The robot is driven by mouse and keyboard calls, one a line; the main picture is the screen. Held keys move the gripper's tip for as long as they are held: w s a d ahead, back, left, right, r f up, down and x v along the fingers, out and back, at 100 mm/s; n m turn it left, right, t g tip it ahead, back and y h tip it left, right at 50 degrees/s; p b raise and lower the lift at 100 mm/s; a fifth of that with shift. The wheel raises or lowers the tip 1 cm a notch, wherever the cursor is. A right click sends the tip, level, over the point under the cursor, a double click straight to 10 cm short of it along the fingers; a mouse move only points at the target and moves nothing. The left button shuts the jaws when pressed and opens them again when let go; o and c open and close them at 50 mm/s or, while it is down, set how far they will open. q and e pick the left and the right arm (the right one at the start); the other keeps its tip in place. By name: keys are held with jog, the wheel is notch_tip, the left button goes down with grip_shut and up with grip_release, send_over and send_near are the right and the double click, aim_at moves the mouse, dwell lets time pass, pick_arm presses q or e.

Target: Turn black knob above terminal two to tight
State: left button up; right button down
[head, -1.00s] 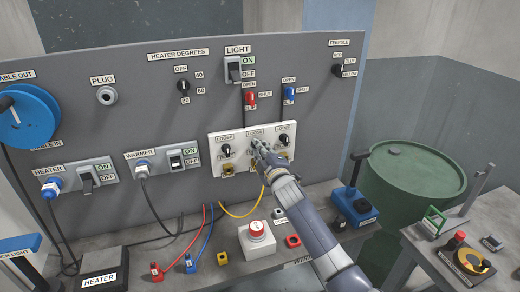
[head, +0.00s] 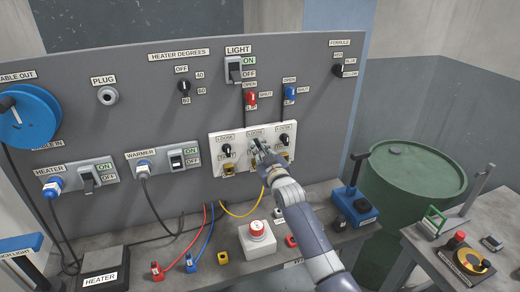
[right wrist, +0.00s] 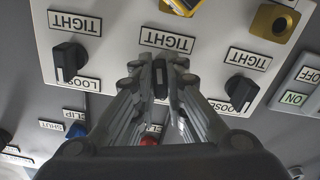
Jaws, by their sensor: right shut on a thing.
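A white panel (head: 214,144) on the grey board carries three black knobs with LOOSE and TIGHT labels. My right gripper (head: 258,147) is at the middle knob and hides it in the head view. In the right wrist view, which is upside down, the middle black knob (right wrist: 160,78) sits between the two fingers of my right gripper (right wrist: 160,68), which are shut on it. The TIGHT label (right wrist: 167,40) shows above this knob there; its LOOSE label is mostly covered by the fingers. My left gripper is out of view.
One outer knob (head: 226,150) is left of the gripper, the other (head: 284,140) right. Yellow terminals (head: 229,169) sit below. Red (head: 251,98) and blue (head: 289,93) valve handles are above.

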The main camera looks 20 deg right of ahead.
jog(key=shift+f+m, duration=0.15)
jog(key=shift+m, duration=0.75)
jog(key=c, duration=1.6)
grip_release()
jog(key=shift+c, duration=0.2)
jog(key=shift+s, duration=0.15)
jog(key=s, duration=1.1)
jog(key=shift+s+d, duration=0.2)
jog(key=shift+s, duration=0.2)
